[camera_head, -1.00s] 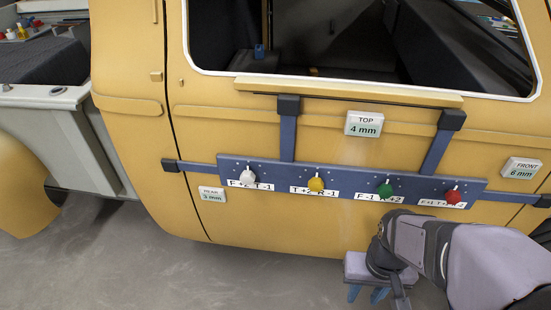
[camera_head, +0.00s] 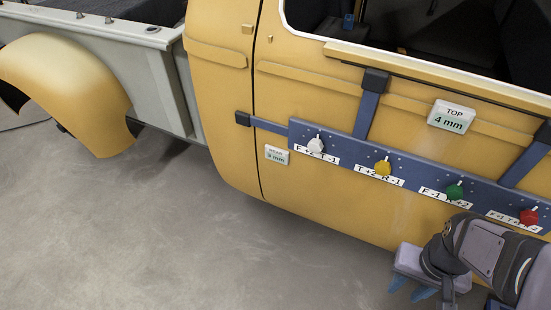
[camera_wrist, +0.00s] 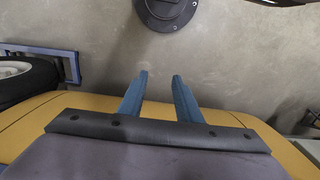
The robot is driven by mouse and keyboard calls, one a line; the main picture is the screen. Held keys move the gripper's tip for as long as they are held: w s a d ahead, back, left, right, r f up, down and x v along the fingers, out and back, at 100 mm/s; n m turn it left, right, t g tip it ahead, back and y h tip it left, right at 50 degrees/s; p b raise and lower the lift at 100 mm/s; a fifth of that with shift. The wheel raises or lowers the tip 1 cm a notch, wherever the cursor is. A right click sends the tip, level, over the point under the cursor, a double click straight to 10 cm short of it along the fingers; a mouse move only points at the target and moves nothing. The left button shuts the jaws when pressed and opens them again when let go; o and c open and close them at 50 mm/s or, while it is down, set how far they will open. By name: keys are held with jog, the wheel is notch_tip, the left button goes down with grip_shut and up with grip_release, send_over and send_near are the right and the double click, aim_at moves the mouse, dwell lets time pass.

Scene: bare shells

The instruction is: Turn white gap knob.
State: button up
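The white knob (camera_head: 315,145) sits at the left end of a blue bar (camera_head: 350,142) fixed across a yellow door, above a label reading "F +2 T -1". It has a small pointer standing up. My gripper (camera_head: 410,289) is low and to the right of the white knob, below the bar, with its blue fingers pointing down and nothing touching the knob. In the wrist view my gripper (camera_wrist: 160,78) shows two blue fingers apart with an empty gap. The knob does not show in the wrist view.
Yellow (camera_head: 382,168), green (camera_head: 454,191) and red (camera_head: 528,216) knobs follow along the bar. Plates read "TOP 4 mm" (camera_head: 451,116) and, smaller, "REAR 3 mm" (camera_head: 276,155). Bare floor (camera_head: 180,240) lies in front of the door.

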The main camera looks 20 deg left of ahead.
jog(key=o, duration=0.5)
jog(key=shift+o, duration=0.4)
jog(key=shift+a+r+n, duration=0.25)
jog(key=shift+a+n, duration=0.05)
jog(key=shift+a, duration=0.2)
jog(key=n+t+y+p, duration=0.1)
jog(key=t+y+p, duration=0.1)
jog(key=t+p, duration=0.25)
send_near(316, 145)
notch_tip(316, 145, down, 2)
jog(key=shift+w+a+f+m+p, duration=0.15)
jog(key=shift+w+a+m+p, duration=0.2)
jog(key=shift+m, duration=0.35)
jog(key=shift+d, duration=0.1)
